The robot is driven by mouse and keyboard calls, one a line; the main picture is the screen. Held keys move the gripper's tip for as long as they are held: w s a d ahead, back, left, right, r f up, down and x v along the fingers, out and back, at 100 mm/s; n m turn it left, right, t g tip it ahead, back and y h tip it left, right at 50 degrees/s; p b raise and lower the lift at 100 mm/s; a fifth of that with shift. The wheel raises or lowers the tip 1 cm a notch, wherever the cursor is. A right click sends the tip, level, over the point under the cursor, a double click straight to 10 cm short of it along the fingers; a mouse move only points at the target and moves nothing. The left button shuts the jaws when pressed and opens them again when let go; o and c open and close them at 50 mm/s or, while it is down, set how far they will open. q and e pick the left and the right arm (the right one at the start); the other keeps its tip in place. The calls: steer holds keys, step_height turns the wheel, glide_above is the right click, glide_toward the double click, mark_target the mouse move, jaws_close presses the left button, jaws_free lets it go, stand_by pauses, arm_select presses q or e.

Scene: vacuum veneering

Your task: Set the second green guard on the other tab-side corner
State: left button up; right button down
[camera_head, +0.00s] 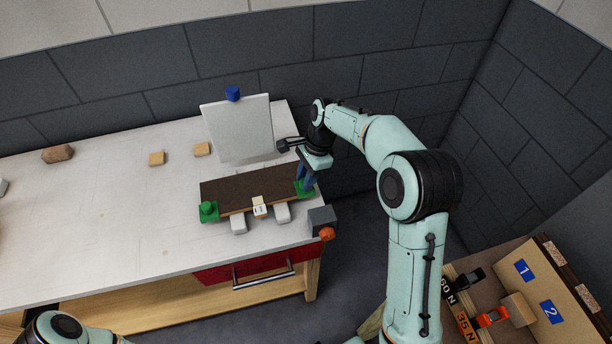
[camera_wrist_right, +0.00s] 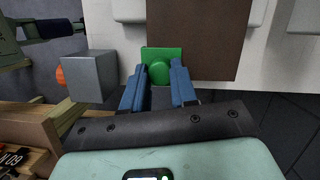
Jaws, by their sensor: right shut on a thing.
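The brown panel (camera_head: 245,188) lies on the white worktable, with a small pale tab (camera_head: 259,206) at the middle of its front edge. One green guard (camera_head: 208,211) sits at the panel's front left corner. My right gripper (camera_head: 304,182) points down at the panel's right end, its blue fingers shut on the knob of the second green guard (camera_wrist_right: 152,53). In the right wrist view, that guard overlaps a corner of the brown panel (camera_wrist_right: 205,40). Whether it is fully seated is hard to tell. Only part of my left arm shows, and its gripper is out of view.
Two white blocks (camera_head: 282,212) stick out under the panel's front edge. A grey block (camera_head: 321,218) with an orange knob (camera_head: 327,234) is at the table's right corner. A white board (camera_head: 238,130) with a blue knob stands behind. The table's left side is mostly clear.

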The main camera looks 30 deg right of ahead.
arm_select(q)
steer(key=shift+w+r, duration=0.15)
arm_select(e)
steer(key=shift+f, duration=0.15)
steer(key=c, duration=0.8)
jaws_free()
arm_select(q)
steer(key=w+r+p, duration=0.2)
steer(key=r, duration=0.1)
steer(key=shift+w, duration=0.35)
arm_select(e)
steer(key=v, duration=1.3)
steer(key=shift+r, duration=0.2)
